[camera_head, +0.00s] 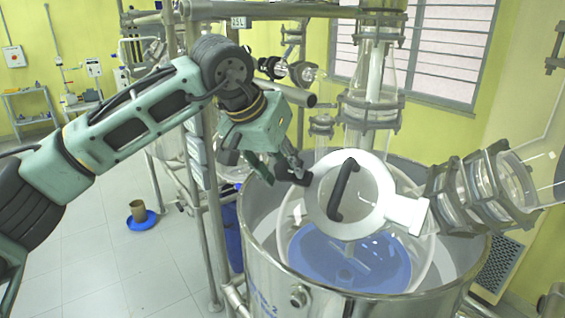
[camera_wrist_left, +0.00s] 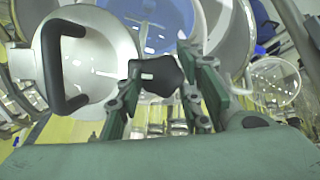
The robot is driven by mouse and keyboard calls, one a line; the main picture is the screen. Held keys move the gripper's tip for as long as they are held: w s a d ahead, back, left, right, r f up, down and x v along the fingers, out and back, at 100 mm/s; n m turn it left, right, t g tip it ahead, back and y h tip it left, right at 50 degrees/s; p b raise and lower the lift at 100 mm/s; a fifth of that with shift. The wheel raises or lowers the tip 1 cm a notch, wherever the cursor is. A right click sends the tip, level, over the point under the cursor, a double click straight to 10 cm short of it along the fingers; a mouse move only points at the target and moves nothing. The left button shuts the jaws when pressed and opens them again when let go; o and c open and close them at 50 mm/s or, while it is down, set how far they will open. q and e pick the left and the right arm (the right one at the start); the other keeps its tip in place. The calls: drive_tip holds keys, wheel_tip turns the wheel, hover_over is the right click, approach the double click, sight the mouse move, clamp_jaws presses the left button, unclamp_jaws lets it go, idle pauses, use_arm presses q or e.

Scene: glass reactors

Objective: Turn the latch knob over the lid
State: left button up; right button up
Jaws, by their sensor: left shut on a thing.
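The round lid (camera_head: 380,190), a pale ring with a clear middle, sits over the reactor at the centre right of the head view. A black bar handle (camera_head: 343,190) crosses it. In the wrist view the lid (camera_wrist_left: 112,40) and its handle (camera_wrist_left: 52,70) are at the left. The black latch knob (camera_wrist_left: 157,75) is at the lid's edge, between my left fingers. My left gripper (camera_head: 291,168) reaches the lid's upper left edge and is shut on the knob; its fingers (camera_wrist_left: 160,90) show either side of it. Fingertip contact is partly hidden. My right gripper is in neither view.
The steel reactor vessel (camera_head: 268,268) with blue contents (camera_head: 345,262) stands below the lid. Glass tubing (camera_head: 490,185) with metal clamps is at the right, and a glass column (camera_head: 375,80) rises behind. Steel frame posts (camera_head: 207,220) stand close beside my left arm. Open floor lies at left.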

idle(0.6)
use_arm(q)
drive_tip(key=o, duration=1.1)
drive_tip(key=shift+s+d, duration=0.1)
drive_tip(key=shift+r, duration=0.15)
drive_tip(key=v, duration=1.1)
drive_tip(key=shift+s+r, duration=0.25)
drive_tip(key=shift+s, duration=0.05)
